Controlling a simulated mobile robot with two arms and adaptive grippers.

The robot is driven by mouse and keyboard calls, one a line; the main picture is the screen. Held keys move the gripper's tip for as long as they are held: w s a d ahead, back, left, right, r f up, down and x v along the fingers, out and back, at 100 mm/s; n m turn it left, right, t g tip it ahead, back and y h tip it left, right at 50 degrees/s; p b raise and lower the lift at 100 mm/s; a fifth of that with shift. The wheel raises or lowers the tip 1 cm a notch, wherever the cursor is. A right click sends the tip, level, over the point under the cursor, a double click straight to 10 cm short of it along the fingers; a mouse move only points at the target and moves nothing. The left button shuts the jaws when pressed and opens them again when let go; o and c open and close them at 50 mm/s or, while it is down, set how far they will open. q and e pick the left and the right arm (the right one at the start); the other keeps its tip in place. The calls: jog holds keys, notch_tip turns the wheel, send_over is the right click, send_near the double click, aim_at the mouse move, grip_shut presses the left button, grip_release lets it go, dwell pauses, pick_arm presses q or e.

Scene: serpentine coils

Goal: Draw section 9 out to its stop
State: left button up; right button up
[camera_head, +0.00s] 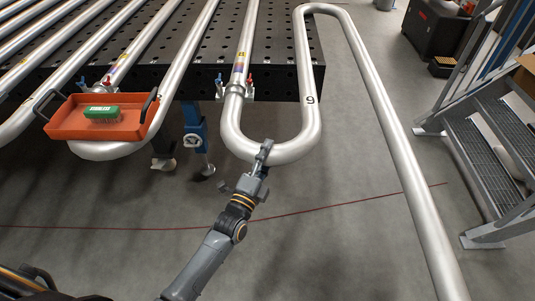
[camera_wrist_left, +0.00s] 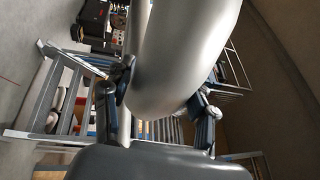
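Section 9 is a bare silver tube coil marked "9" (camera_head: 311,99). Its U-bend (camera_head: 297,146) hangs out past the front edge of the black perforated table (camera_head: 281,83), over the floor. My left gripper (camera_head: 265,153) is at the front of this bend, with one finger over the tube. In the left wrist view the tube (camera_wrist_left: 180,60) runs between both fingers (camera_wrist_left: 160,100), which appear to touch it on either side. The far finger is hidden by the tube in the head view. My right gripper is not in view.
An orange tray (camera_head: 62,121) with a green-backed brush (camera_head: 101,112) rests on the neighbouring bends at left. A blue support leg (camera_head: 195,135) stands under the table. Metal steps (camera_head: 500,150) stand at right. The floor in front of the bend is clear, with a red line across it.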

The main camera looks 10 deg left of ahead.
pick_arm(q)
jog(key=shift+r, duration=0.1)
grip_shut()
jog(key=shift+s+d+p, duration=0.2)
jog(key=shift+s+p, duration=0.35)
jog(key=shift+p, duration=0.1)
jog(key=shift+s, duration=0.2)
jog(key=o, duration=0.9)
grip_release()
jog(key=shift+s, duration=0.15)
jog(key=v, duration=1.2)
